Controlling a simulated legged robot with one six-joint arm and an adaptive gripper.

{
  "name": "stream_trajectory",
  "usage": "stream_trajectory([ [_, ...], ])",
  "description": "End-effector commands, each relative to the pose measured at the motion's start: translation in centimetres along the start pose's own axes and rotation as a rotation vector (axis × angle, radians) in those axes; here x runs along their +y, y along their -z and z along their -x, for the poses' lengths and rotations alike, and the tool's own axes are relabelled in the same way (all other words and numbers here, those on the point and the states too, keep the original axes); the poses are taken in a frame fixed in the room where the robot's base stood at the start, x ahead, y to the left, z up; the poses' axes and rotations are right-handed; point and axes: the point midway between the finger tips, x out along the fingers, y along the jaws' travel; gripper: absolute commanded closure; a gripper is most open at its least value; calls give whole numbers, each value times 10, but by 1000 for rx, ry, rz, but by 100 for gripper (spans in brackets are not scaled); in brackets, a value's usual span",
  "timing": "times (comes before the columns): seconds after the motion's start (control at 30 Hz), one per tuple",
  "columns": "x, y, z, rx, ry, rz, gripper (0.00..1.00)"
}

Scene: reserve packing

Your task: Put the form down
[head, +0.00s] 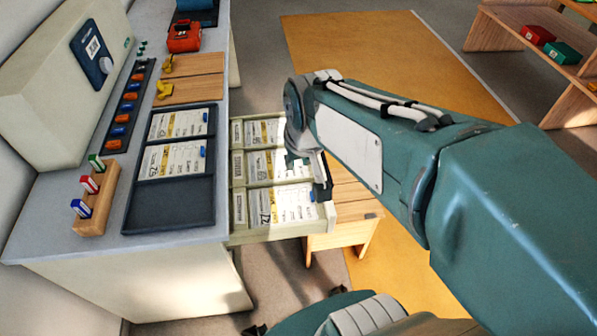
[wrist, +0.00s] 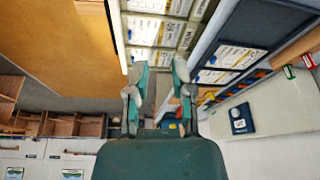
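Printed forms with yellow bands lie in two places in the head view. Three sit in the compartments of the pulled-out pale drawer (head: 283,232), the nearest form (head: 284,204) having a blue tab at its right end. Two more, including the middle form (head: 170,161), lie in the dark three-slot tray (head: 170,204) on the desk; its nearest slot is empty. My gripper (head: 322,185) is over the right end of the drawer. In the wrist view my gripper (wrist: 160,72) has its fingers apart, with no form seen between them. The arm hides part of the drawer's right side.
The grey desk (head: 60,235) also carries a wooden block with colored stamps (head: 97,205), a pale machine (head: 62,88), a strip of colored pieces (head: 125,115) and a red device (head: 184,36). A wooden stand (head: 350,228) is beside the drawer. Shelves (head: 515,45) stand far right.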

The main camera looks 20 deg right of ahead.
Motion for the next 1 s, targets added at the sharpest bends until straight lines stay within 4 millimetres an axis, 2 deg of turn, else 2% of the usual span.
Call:
stream_trajectory([
  [0.03, -5, -9, 14, 30, 5, 15, 70],
  [0.2, -16, -41, 45, 104, 22, 53, 70],
  [0.4, -21, -64, 60, 152, 35, 78, 70],
  [1.0, -22, -66, 62, 156, 36, 81, 70],
])
